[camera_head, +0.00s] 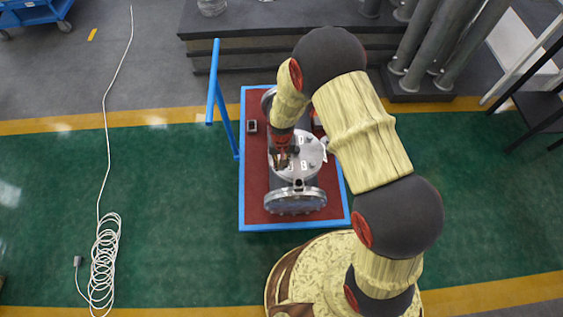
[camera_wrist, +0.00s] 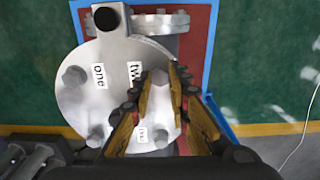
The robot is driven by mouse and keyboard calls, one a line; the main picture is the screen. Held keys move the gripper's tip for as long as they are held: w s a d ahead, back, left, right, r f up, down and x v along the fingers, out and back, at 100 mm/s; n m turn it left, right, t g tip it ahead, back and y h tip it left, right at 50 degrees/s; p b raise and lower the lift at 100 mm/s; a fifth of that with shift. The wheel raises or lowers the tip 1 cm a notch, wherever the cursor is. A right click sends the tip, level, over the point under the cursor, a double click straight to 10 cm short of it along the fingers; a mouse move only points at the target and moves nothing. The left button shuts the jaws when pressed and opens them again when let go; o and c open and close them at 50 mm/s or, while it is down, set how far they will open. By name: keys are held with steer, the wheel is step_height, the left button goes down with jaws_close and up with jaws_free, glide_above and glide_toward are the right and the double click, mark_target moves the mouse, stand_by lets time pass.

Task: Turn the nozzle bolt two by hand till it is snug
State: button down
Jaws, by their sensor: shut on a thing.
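The flanged shell has a round grey cover plate (camera_wrist: 85,100) with several bolts and printed labels, "one" (camera_wrist: 98,76) and a partly hidden "tw…" (camera_wrist: 134,70) among them. My gripper (camera_wrist: 162,86) has its fingers on either side of the bolt (camera_wrist: 160,77) beside the "tw…" label and is shut on it. The bolt's lower part is hidden by the fingers. In the head view, my gripper (camera_head: 283,160) reaches down over the left part of the cover plate (camera_head: 306,150). The bolt is too small to make out there.
The shell sits on a red-topped cart (camera_head: 256,190) with a blue rim and a blue handle (camera_head: 218,95). Another bolt (camera_wrist: 75,76) stands by label "one". A side flange (camera_head: 295,200) faces the cart's near edge. A white cable (camera_head: 105,255) lies coiled on the green floor.

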steer(key=c, duration=1.7)
jaws_free()
steer(key=shift+r, duration=0.15)
step_height(320, 180, up, 12)
steer(key=shift+f, duration=0.1)
steer(key=s+d+r+t, duration=0.2)
steer(key=s+d+r, duration=0.2)
steer(key=r, duration=0.7)
steer(key=s+d+r+t, duration=0.1)
steer(key=s+d+r, duration=0.4)
steer(key=s+r, duration=0.4)
steer(key=s+d+r+t, duration=0.2)
steer(key=s+d+r, duration=0.3)
steer(key=r, duration=0.9)
steer(key=shift+s+d+r+t, duration=0.1)
steer(key=shift+s+r+t, duration=0.05)
steer(key=shift+s, duration=0.4)
steer(key=shift+s+r+t, duration=0.1)
steer(key=shift+s+t, duration=0.05)
steer(key=shift+s, duration=0.35)
